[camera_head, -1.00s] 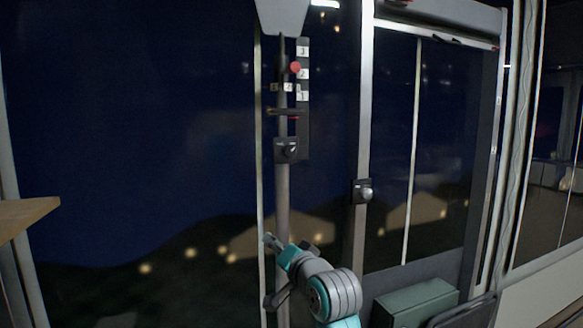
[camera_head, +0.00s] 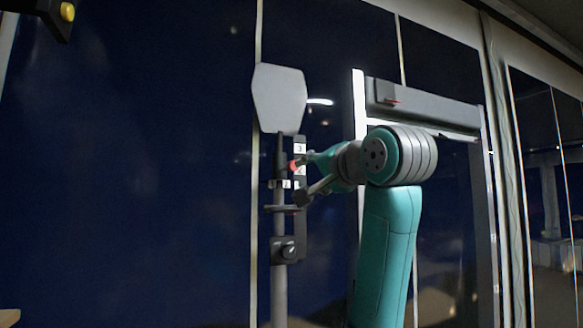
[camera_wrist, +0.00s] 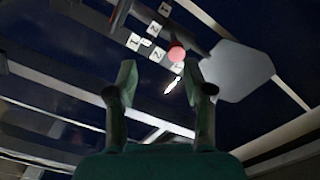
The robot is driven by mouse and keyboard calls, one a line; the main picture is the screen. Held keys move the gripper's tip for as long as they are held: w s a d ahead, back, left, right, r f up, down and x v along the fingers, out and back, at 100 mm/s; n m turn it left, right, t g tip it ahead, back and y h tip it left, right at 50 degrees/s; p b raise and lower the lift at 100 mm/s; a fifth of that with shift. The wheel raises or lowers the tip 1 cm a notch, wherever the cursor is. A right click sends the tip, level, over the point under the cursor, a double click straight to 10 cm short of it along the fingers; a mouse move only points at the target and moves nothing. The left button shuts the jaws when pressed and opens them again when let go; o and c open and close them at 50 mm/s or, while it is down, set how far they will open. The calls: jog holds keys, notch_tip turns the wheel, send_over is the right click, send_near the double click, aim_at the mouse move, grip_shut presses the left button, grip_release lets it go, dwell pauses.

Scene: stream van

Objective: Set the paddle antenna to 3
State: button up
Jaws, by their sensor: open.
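The paddle antenna has a grey paddle-shaped plate (camera_head: 280,98) on top of a pole, which also shows in the wrist view (camera_wrist: 238,72). Beside the pole is a dark strip with white number labels, with 3 (camera_head: 299,147) at the top. A red ball knob (camera_head: 292,165) on the antenna sits near label 2, below label 3. In the wrist view the red knob (camera_wrist: 177,51) lies ahead of the fingers, nearer the right one. My gripper (camera_head: 303,177) is open and empty, just right of the knob. It also shows open in the wrist view (camera_wrist: 164,82). Contact cannot be told.
A black knob box (camera_head: 287,251) is fixed low on the pole. A grey framed panel (camera_head: 425,108) stands right of the pole behind my arm. A dark fixture with a yellow button (camera_head: 67,11) hangs at top left. The space left of the pole looks clear.

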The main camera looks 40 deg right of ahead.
jog(key=w+d+r, duration=0.1)
jog(key=w, duration=0.2)
jog(key=w+r, duration=0.1)
jog(key=w, duration=0.1)
jog(key=w+d+r, duration=0.1)
jog(key=w, duration=0.2)
jog(key=shift+w+d, duration=0.3)
dwell(0.3)
grip_shut()
